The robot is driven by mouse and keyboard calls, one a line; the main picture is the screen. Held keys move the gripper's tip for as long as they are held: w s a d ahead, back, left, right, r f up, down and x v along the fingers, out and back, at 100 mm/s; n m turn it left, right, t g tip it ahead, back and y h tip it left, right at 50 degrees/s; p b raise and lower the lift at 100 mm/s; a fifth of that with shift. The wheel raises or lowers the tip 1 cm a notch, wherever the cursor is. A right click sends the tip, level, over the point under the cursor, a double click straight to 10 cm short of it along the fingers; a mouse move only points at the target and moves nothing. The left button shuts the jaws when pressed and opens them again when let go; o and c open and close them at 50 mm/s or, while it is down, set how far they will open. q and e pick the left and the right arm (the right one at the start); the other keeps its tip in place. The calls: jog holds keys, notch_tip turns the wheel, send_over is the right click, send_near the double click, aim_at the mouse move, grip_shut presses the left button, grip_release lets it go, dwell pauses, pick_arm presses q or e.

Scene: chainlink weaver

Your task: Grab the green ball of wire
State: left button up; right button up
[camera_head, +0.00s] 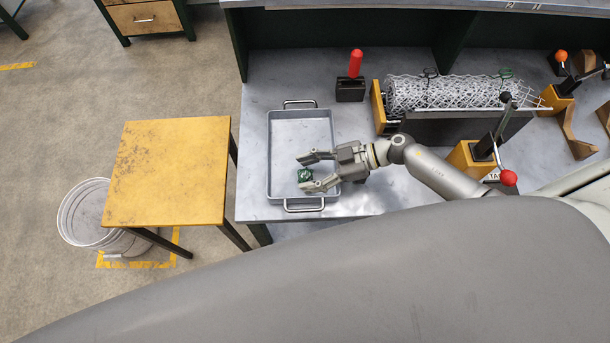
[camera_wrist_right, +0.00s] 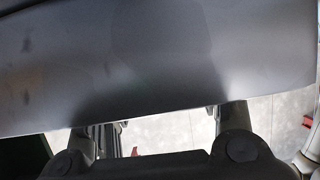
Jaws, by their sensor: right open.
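The green ball of wire (camera_head: 304,175) is a small dark green bundle in the grey metal tray (camera_head: 300,126), toward the tray's near end. My right gripper (camera_head: 303,173) reaches in from the right over the tray. Its two fingers are open, and the ball shows between the fingertips, closer to the near finger. I cannot tell whether a finger touches it. In the right wrist view a large grey surface fills the upper part and the ball does not show. My left gripper is not in view.
The tray has raised walls and a handle at each end. A mesh roll (camera_head: 450,93) on a holder, a red-handled tool (camera_head: 355,65) and a red-knobbed lever (camera_head: 508,178) stand on the bench.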

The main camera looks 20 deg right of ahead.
jog(key=c, duration=0.8)
jog(key=shift+r, duration=0.1)
